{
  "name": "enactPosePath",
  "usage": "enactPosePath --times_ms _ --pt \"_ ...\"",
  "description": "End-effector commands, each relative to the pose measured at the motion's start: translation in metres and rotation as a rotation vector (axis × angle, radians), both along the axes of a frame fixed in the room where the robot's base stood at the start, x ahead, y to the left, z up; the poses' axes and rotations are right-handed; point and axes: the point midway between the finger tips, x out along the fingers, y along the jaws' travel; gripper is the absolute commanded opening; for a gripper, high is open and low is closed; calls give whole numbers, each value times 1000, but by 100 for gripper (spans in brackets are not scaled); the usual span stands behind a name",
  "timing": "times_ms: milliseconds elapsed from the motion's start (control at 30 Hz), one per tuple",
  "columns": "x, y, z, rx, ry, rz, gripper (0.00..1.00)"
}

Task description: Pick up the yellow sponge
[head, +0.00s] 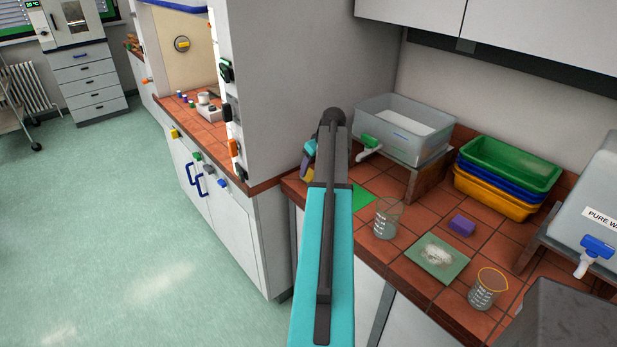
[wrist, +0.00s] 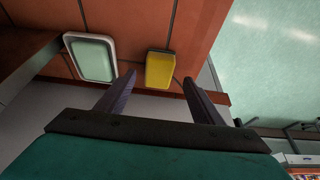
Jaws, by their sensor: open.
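In the wrist view the yellow sponge (wrist: 159,69) lies on the red tiled bench, close to its edge. My gripper (wrist: 158,78) is open, with one dark finger on each side of the sponge's near end in the picture. The fingers do not appear to touch it, and I cannot tell the height gap. In the head view my arm reaches over the left end of the bench, and my gripper (head: 307,160) is partly hidden at the arm's end. A small yellow patch shows below it, probably the sponge (head: 306,174).
A white-rimmed pale green dish (wrist: 91,58) lies left of the sponge. In the head view a clear tank (head: 405,128), stacked trays (head: 507,165), a purple sponge (head: 462,224), a green mat with powder (head: 437,258) and two beakers (head: 386,220) (head: 487,289) occupy the bench.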

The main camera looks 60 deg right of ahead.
Motion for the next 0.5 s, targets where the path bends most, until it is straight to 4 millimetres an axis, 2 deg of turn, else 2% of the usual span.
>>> enactPosePath --times_ms 500 --pt "15 -7 -37 1 0 0 61"
